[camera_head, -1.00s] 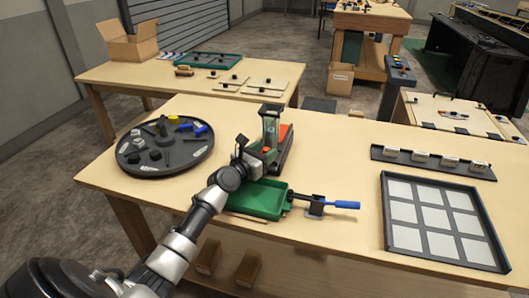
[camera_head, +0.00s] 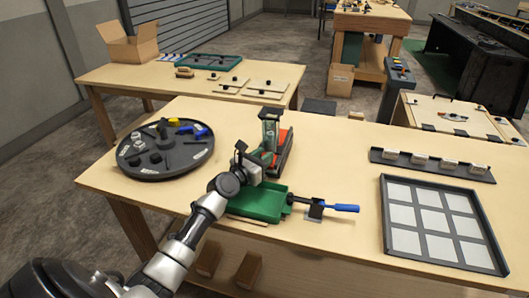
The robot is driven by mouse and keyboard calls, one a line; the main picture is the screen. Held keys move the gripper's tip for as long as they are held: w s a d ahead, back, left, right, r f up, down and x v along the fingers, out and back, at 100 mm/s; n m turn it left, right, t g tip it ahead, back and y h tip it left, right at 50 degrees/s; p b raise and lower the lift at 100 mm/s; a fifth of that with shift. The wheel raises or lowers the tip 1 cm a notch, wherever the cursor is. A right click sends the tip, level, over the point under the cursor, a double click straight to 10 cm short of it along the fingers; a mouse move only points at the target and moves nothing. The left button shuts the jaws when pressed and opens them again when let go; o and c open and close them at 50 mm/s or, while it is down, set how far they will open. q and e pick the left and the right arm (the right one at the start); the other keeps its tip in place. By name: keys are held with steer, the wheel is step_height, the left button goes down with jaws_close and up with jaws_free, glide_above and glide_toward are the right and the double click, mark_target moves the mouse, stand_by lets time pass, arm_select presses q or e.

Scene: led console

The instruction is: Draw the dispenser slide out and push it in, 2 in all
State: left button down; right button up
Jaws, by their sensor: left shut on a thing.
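The dispenser (camera_head: 270,128) stands near the middle of the table, an upright clear-fronted column on a dark green and red base. My left gripper (camera_head: 262,160) is at the front left of the dispenser base, shut on the dispenser slide, which is mostly hidden by the gripper. A green tray (camera_head: 262,205) lies just in front, below the gripper. My right gripper is not in view.
A round dark turntable (camera_head: 165,150) with several parts is on the left. A blue-handled tool (camera_head: 340,208) rests on a small stand right of the tray. A grid tray (camera_head: 440,225) and a labelled rack (camera_head: 432,165) are on the right. The table between is clear.

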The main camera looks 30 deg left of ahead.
arm_select(q)
steer(key=s+d+p, duration=0.1)
steer(key=s, duration=0.2)
steer(key=s+d+p, duration=0.1)
steer(key=s, duration=0.2)
steer(key=s+d+p, duration=0.1)
steer(key=s, duration=0.2)
steer(key=shift+s+f, duration=0.1)
steer(key=shift+f, duration=0.1)
steer(key=c, duration=1.3)
jaws_free()
steer(key=o, duration=0.4)
steer(key=shift+s, duration=0.15)
steer(key=shift+c, duration=0.2)
